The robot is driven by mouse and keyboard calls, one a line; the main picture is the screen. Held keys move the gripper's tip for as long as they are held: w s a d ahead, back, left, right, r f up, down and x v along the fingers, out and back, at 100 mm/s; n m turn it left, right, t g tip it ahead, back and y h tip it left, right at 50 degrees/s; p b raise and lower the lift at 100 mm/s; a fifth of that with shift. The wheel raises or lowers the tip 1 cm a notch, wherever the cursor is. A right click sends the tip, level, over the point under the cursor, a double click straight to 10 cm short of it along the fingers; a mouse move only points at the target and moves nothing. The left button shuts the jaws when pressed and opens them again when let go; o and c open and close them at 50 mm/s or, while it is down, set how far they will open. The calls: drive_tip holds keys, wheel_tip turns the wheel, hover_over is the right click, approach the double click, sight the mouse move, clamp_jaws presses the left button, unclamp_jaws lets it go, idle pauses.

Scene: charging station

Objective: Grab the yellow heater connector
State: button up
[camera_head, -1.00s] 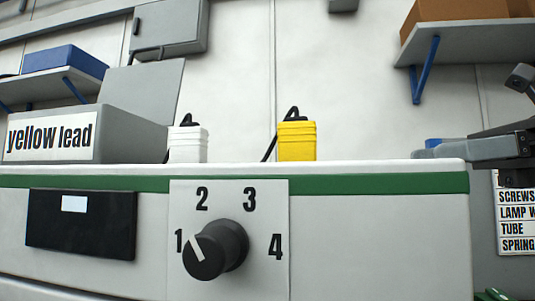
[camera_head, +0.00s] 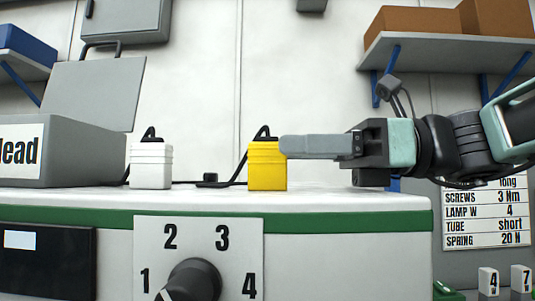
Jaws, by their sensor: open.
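The yellow heater connector (camera_head: 267,166) stands upright on the white worktop in the head view, with a black cable (camera_head: 240,170) rising from its top and running down behind it to the left. My gripper (camera_head: 290,146) comes in from the right, its fingers pointing left. In the picture the grey fingertip overlaps the connector's upper right edge. I see the fingers side-on, one covering the other, so the gap between them is hidden. I cannot tell whether the finger touches the connector. The gripper is open.
A white connector (camera_head: 151,165) stands to the left of the yellow one. Further left is a grey box (camera_head: 75,150) with an open lid and a label. The bench front (camera_head: 330,221) has a numbered rotary knob (camera_head: 194,280). A shelf (camera_head: 430,45) with brown boxes hangs above my arm.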

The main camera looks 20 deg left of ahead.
sight(249, 149)
drive_tip(key=p+x, duration=0.2)
drive_tip(key=x, duration=0.4)
clamp_jaws()
